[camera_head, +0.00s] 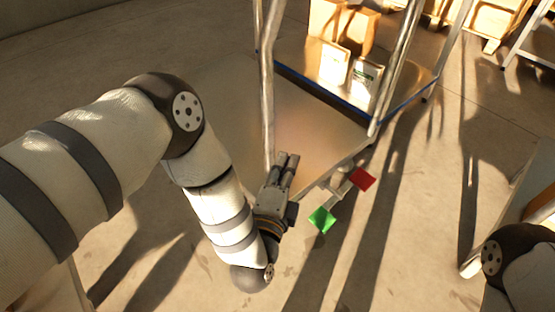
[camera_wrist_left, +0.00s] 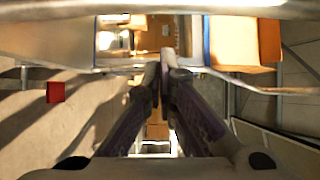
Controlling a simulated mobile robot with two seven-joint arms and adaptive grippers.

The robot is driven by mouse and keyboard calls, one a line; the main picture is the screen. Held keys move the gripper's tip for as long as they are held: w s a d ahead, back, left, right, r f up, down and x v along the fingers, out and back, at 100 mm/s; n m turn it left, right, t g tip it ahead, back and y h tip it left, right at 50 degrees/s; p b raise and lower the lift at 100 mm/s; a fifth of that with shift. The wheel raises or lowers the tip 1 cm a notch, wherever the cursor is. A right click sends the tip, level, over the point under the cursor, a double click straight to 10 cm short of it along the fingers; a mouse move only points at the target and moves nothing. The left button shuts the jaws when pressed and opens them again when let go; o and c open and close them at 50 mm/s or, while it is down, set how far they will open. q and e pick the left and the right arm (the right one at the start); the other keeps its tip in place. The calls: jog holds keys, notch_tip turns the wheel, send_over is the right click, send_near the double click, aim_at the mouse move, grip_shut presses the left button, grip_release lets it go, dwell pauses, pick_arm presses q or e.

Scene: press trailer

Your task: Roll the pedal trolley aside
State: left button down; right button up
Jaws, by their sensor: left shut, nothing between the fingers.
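The red pedal also shows at the left of the left wrist view (camera_wrist_left: 55,92). My left gripper (camera_head: 287,158) is shut and empty, by the foot of the left post and left of the pedals. I cannot tell whether it touches the post. Its closed fingers (camera_wrist_left: 166,58) show in the left wrist view. My right gripper is out of view.
Cardboard boxes (camera_head: 325,20) and white-labelled packs (camera_head: 334,64) stand on the trolley's shelf. Wooden crates or pallets (camera_head: 490,20) stand at the back right. Bare concrete floor (camera_head: 410,220) lies to the right of the pedals, crossed by long shadows.

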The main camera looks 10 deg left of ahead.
pick_arm(q)
jog(key=shift+w+a+r, duration=0.1)
jog(key=shift+w+a, duration=1.25)
jog(key=shift+w, duration=0.05)
